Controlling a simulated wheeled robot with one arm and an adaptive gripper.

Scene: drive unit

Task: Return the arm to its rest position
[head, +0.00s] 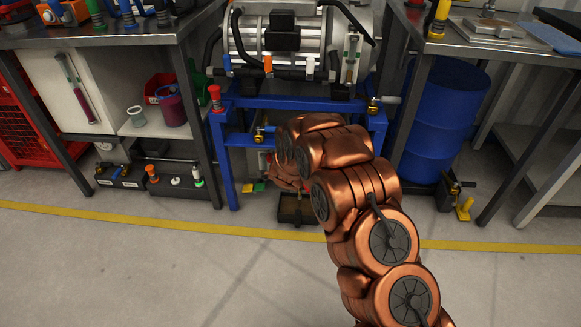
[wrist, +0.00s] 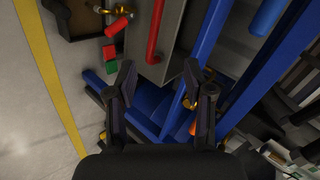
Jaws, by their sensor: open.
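My copper-coloured arm (head: 365,200) reaches forward from the lower right of the head view toward the blue stand (head: 290,105) under the motor unit. Its far end bends down in front of the stand, and the gripper is hidden behind the arm links there. In the wrist view my gripper (wrist: 158,80) has its two dark fingers spread apart with nothing between them. Beyond the fingers are blue frame bars (wrist: 205,40) and a grey box-like surface with a red bar (wrist: 156,32). I cannot tell how close the fingers are to the frame.
The motor unit (head: 300,45) sits on the blue stand. A blue barrel (head: 443,115) stands to the right, and a workbench (head: 130,35) to the left. A small dark tray (head: 297,209) lies on the floor by the yellow line (head: 150,218). The floor at front left is clear.

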